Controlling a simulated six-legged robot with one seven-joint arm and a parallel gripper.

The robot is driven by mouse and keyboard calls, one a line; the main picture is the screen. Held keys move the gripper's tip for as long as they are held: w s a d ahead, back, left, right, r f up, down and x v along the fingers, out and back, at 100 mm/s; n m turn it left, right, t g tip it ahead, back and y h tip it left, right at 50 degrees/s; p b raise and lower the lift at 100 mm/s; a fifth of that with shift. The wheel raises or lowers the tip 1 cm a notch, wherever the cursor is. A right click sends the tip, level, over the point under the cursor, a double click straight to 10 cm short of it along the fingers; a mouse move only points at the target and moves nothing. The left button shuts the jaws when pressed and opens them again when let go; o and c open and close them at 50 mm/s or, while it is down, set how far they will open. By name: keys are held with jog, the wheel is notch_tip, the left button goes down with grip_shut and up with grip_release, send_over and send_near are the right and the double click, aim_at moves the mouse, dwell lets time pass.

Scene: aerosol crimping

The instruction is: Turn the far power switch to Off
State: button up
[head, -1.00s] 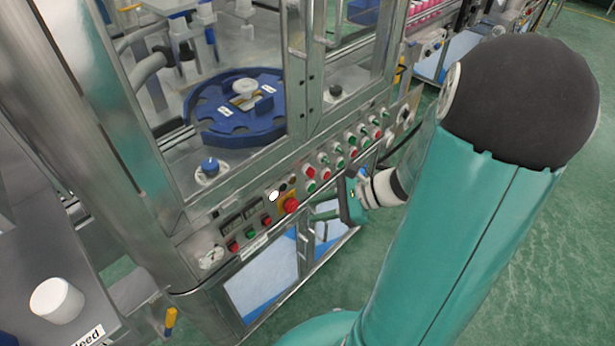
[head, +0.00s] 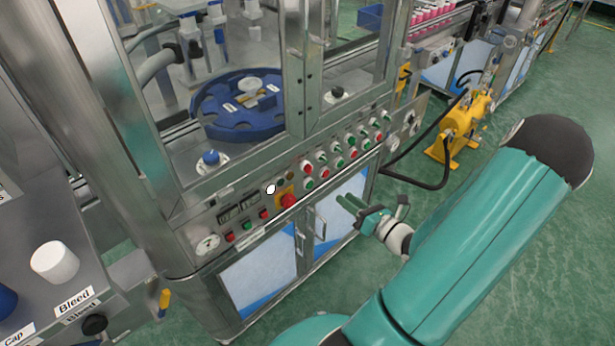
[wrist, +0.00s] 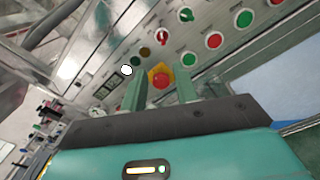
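The machine's control panel (head: 262,200) runs along its front edge below the glass. A round dial with a pale plate (head: 207,244) is at its left end, and another dark knob (head: 408,118) is at its far right end. I cannot read which one is the far power switch. My gripper (head: 345,200) is below and in front of the panel, apart from it and empty. In the wrist view its two green fingers (wrist: 160,90) are parted, with the red emergency button (wrist: 161,80) seen beyond them.
The red emergency button on its yellow plate also shows in the head view (head: 287,200). A yellow pump-like unit (head: 462,125) with a black hose stands on the floor at right. A grey console (head: 60,225) stands at left. Green floor (head: 520,250) is open at right.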

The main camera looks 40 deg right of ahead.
aim_at(309, 169)
jog(key=w, duration=1.3)
jog(key=shift+w, duration=0.25)
jog(key=shift+a, duration=0.1)
grip_shut()
